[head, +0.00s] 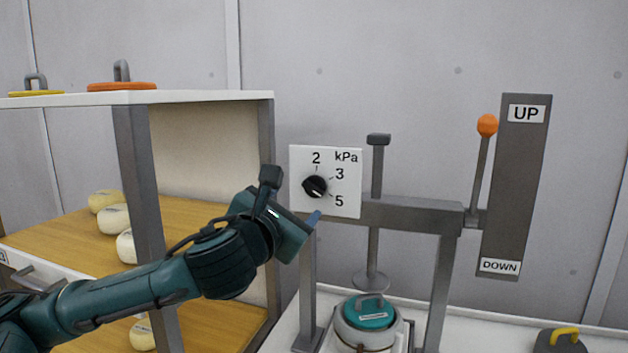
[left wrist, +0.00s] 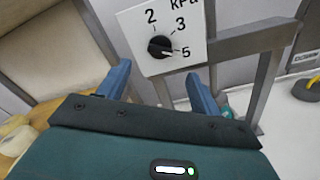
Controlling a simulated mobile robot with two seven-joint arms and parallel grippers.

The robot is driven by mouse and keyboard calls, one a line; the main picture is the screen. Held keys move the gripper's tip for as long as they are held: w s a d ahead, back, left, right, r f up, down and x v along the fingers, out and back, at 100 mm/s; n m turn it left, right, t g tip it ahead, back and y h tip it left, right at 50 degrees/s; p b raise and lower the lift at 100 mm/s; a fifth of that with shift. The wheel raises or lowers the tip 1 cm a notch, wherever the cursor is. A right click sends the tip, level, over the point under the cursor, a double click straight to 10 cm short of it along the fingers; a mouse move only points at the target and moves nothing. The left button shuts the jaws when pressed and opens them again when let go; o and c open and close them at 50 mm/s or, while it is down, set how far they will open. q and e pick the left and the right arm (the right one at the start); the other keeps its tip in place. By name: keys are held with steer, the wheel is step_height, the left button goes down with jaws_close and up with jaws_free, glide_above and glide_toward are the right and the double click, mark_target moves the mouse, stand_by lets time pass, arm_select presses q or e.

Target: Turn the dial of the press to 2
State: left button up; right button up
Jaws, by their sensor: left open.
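The press dial (head: 314,187) is a round black knob on a white panel (head: 348,190) marked kPa with 2, 3 and 5. Its white mark points towards 5. The dial (left wrist: 160,46) also shows in the left wrist view, with its mark towards 5. My left gripper (head: 311,218) is just below and in front of the panel, apart from the dial. In the left wrist view its two blue fingers (left wrist: 157,72) are spread and empty, with the dial beyond and above the gap. My right gripper is not in view.
The press frame (head: 410,215) carries the panel; a teal-lidded vat (head: 368,315) stands under its plunger. A lever with an orange ball (head: 487,125) stands by the UP/DOWN plate (head: 515,185) at right. A shelf (head: 200,98) with cheeses is at left.

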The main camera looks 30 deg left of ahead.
mark_target(312, 189)
arm_select(q)
steer(key=p+x, duration=0.1)
steer(key=x, duration=0.8)
steer(key=shift+w, duration=0.45)
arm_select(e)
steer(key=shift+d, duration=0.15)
arm_select(q)
steer(key=shift+c, duration=0.3)
steer(key=c, duration=0.9)
steer(key=shift+c, duration=0.2)
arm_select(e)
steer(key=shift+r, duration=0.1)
